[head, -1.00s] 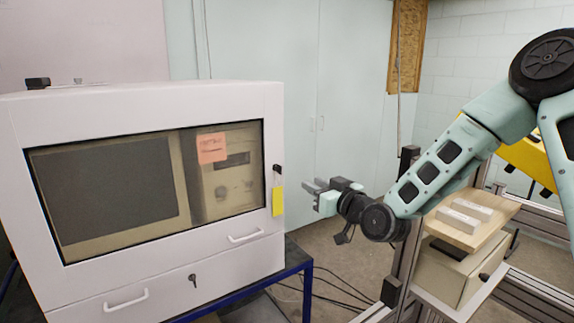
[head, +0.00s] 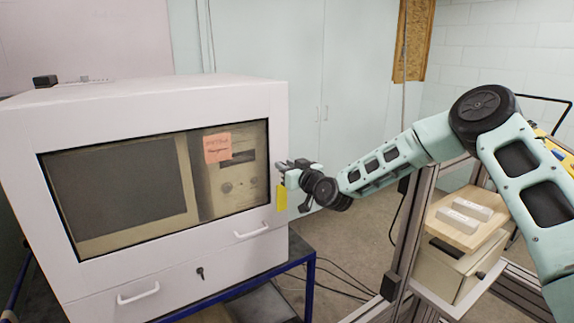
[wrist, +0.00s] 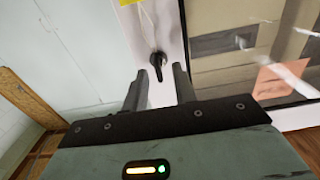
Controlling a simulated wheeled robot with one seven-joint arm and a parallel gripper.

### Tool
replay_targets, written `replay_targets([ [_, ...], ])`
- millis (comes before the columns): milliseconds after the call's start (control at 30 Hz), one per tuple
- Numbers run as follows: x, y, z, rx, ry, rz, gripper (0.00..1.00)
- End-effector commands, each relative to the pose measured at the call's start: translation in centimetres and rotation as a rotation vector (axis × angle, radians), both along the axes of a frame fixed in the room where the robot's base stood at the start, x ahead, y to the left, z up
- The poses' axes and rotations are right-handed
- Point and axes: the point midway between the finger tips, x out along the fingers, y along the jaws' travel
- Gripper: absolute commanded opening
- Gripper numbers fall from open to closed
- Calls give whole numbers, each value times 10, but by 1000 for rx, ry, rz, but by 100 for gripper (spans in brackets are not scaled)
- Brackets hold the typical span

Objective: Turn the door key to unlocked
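The door key (wrist: 156,65) is black and sits in the white frame at the right edge of the cabinet door. In the wrist view it lies between my open fingertips, with a gap on either side. In the head view my gripper (head: 284,165) covers it. A yellow tag (head: 281,197) hangs below the key; it also shows at the top of the wrist view (wrist: 130,3). The white cabinet (head: 160,95) has a large window in its door. My gripper (wrist: 161,73) is open and empty; I cannot tell whether it touches the key.
A second key (head: 200,273) sits in the drawer front below the door. Door handle (head: 252,231) and drawer handle (head: 138,294) stick out. An orange note (head: 217,147) is on the window. A metal-framed stand (head: 405,240) with boxes is at right. Cables lie on the floor.

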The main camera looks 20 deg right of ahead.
Motion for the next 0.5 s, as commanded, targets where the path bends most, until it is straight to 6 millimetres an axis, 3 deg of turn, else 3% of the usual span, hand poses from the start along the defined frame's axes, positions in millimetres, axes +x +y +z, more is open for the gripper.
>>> replay_targets([
  [200,0,0,0,0,0,1,27],
  [300,0,0,0,0,0,0,2],
  [500,0,0,0,1,0,0,0],
])
